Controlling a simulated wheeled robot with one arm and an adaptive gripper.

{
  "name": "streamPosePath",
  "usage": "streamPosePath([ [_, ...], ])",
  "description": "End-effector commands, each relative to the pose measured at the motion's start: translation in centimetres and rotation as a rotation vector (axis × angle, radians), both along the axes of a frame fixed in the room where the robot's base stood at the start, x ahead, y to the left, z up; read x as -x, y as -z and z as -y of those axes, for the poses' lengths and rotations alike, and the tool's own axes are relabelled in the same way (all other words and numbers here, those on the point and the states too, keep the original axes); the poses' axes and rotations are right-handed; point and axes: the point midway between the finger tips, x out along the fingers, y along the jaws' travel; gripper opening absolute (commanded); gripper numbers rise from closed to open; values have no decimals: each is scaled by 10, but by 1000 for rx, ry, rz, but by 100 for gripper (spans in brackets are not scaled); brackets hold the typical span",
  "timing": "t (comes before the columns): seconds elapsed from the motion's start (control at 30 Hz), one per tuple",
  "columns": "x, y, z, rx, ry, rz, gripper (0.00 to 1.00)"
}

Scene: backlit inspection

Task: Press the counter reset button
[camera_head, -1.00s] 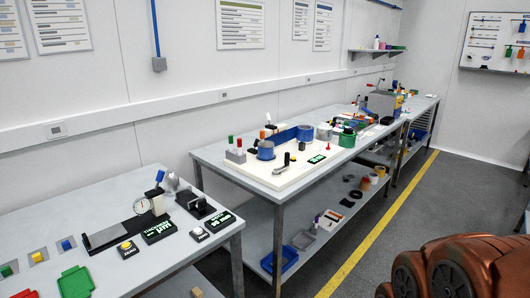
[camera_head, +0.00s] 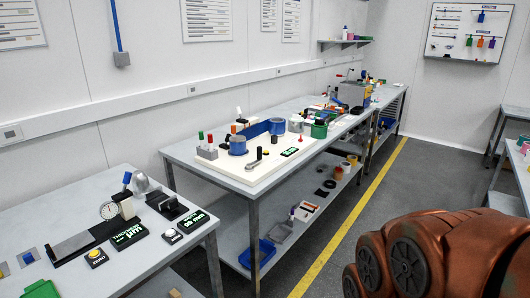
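No button is readable as the counter reset. A small yellow button (camera_head: 265,153) sits on the white board (camera_head: 225,174) of the middle bench, beside a black crank handle (camera_head: 254,164) and a small green-lit display (camera_head: 290,152). On the near left bench, a yellow button (camera_head: 96,257) on a black base stands in front of a lit green display (camera_head: 128,236). A white button (camera_head: 172,236) on a black base stands by another lit display (camera_head: 193,221). My gripper is not in view; only copper-coloured arm links show at lower right.
The near left bench (camera_head: 62,221) and middle bench (camera_head: 190,158) stand along the wall with a gap between them. A yellow floor line (camera_head: 340,232) runs beside clear grey floor. Another bench (camera_head: 508,197) stands at the right edge.

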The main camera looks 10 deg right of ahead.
Motion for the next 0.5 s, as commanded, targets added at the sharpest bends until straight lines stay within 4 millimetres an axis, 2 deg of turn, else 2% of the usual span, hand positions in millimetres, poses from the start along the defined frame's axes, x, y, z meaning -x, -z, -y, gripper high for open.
streamPosePath([
  [0.03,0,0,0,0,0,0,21],
  [0.23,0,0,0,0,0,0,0],
  [0.5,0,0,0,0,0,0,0],
])
